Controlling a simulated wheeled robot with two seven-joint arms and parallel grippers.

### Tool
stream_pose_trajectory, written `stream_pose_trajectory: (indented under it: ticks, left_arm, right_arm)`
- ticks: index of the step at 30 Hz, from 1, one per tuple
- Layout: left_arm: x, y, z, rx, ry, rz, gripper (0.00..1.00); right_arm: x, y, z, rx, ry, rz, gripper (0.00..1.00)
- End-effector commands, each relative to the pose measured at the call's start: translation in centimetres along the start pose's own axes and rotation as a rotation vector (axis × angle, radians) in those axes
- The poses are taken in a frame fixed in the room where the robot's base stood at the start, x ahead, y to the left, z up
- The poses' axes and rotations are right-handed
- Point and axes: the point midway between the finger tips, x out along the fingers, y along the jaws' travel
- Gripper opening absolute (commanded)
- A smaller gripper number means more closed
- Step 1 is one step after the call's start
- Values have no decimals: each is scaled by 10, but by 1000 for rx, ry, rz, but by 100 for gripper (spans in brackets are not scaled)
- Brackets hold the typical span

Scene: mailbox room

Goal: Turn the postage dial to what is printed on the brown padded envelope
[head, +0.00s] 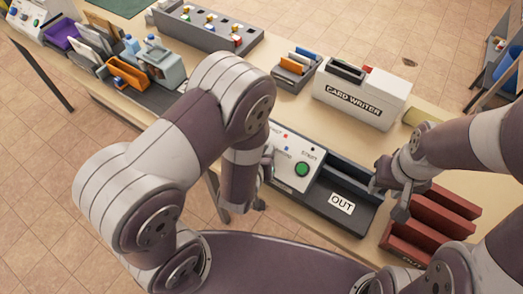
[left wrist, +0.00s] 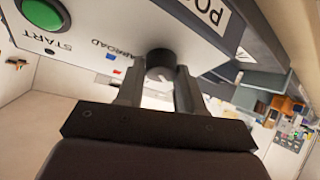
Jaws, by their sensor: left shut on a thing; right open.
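The postage machine's front panel (head: 295,165) stands on the table's near edge in the head view, with a green button. In the left wrist view the panel is close, with the words START and ABROAD and small red and blue marks. A dark round dial (left wrist: 160,62) sticks out of it. My left gripper (left wrist: 155,85) is shut on this dial; my left arm mostly hides it in the head view. The setting on the dial cannot be read. My right gripper (head: 389,195) is open above the machine's right end. I cannot clearly identify the brown padded envelope.
A grey tray marked OUT (head: 341,203) adjoins the panel. A dark red rack (head: 440,215) stands to its right, and a white card writer (head: 360,97) behind. A tan object (head: 425,112) lies beside my right arm. Envelope racks (head: 90,45) stand at the left.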

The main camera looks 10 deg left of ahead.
Motion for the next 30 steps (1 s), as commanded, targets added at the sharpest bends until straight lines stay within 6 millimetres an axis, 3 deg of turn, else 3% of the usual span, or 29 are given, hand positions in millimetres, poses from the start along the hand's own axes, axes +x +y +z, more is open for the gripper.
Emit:
stream_pose_trajectory:
  ticks: [16, 17, 18, 19, 30]
  left_arm:
    - [0, 1, -4, -23, 8, -8, 7]
    - [0, 1, -4, -22, 8, -8, 44]
    - [0, 1, -3, -22, 8, -8, 56]
    - [0, 1, -3, -22, 7, -8, 62]
    - [0, 1, -4, -20, 1, -9, 62]
  right_arm:
    - [-1, 0, 0, 0, 0, 0, 43]
    - [-1, 0, 0, 0, 0, 0, 43]
    - [-1, 0, 0, 0, 0, 0, 43]
    - [-1, 0, 0, 0, 0, 0, 43]
    - [-3, 0, 0, 0, 0, 0, 43]
